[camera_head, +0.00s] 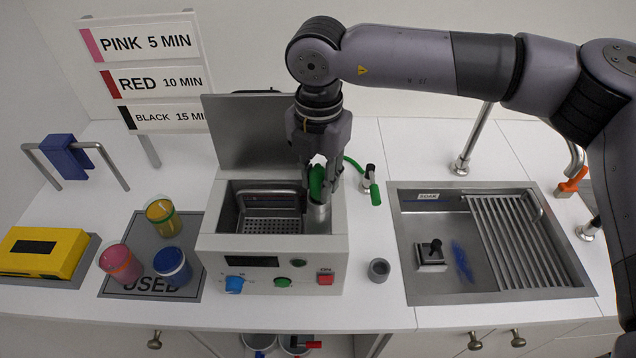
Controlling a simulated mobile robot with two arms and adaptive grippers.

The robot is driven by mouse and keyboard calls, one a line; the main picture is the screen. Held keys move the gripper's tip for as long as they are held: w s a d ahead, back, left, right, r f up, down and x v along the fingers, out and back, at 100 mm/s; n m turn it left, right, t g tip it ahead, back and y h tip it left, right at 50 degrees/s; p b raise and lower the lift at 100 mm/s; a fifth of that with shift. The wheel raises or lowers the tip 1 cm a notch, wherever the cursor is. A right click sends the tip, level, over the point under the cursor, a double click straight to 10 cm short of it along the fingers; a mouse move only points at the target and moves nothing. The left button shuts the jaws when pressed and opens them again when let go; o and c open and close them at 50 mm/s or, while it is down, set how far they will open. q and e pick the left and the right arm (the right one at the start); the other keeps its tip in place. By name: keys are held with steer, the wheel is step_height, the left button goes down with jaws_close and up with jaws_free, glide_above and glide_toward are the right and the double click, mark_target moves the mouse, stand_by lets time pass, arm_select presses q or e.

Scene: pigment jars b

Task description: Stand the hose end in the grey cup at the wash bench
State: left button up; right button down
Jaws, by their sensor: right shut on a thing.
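My right gripper (322,188) reaches down over the right side of the open bath machine and is shut on the green hose end (316,180). A metal cylinder (319,214) shows directly below the fingers, at the tank's right inner corner; I cannot tell whether it is part of the hose end. The green hose (355,164) shows right of the gripper, close to a small tap with a green part (374,193). The small grey cup (378,270) stands upright on the white bench, right of the machine, and looks empty. My left gripper is not in view.
The bath machine (215,248) has a raised lid and a wire basket (270,226). A steel sink (400,230) with a drain rack is at the right. Several jars stand on a grey mat (195,225) at the left. Bench around the cup is clear.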

steer(key=shift+r, duration=0.85)
stand_by(0.7)
steer(key=shift+r, duration=0.1)
steer(key=shift+r+p, duration=0.85)
steer(key=shift+r, duration=1.55)
